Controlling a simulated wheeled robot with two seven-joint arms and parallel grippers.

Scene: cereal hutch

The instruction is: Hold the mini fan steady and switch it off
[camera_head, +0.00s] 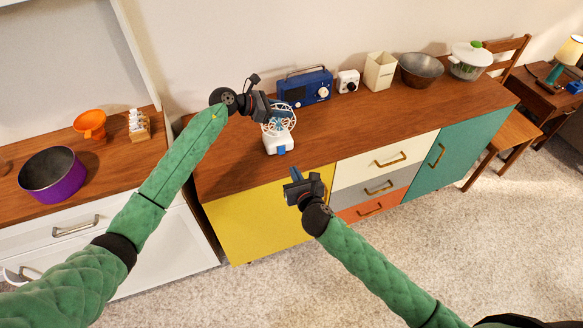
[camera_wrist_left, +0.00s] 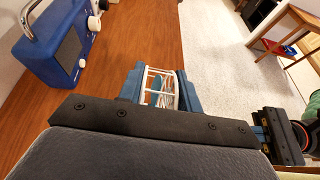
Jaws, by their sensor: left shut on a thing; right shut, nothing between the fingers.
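The mini fan (camera_head: 279,142) stands upright on the wooden counter, with a white base, a blue patch on the base's front and a round white cage. My left gripper (camera_head: 272,108) is shut on the fan's cage from above left. In the left wrist view the white cage bars (camera_wrist_left: 160,86) show between the blue fingers. My right gripper (camera_head: 296,180) is shut and empty in front of the counter's edge, a little below and to the right of the fan base, apart from it. Part of the cage is hidden behind my left gripper.
A blue radio (camera_head: 306,88) stands just behind the fan, with a white dial device (camera_head: 347,81), a cream bin (camera_head: 380,71), a metal bowl (camera_head: 421,69) and a white pot (camera_head: 469,62) along the back. The counter (camera_head: 350,120) is clear to the fan's right.

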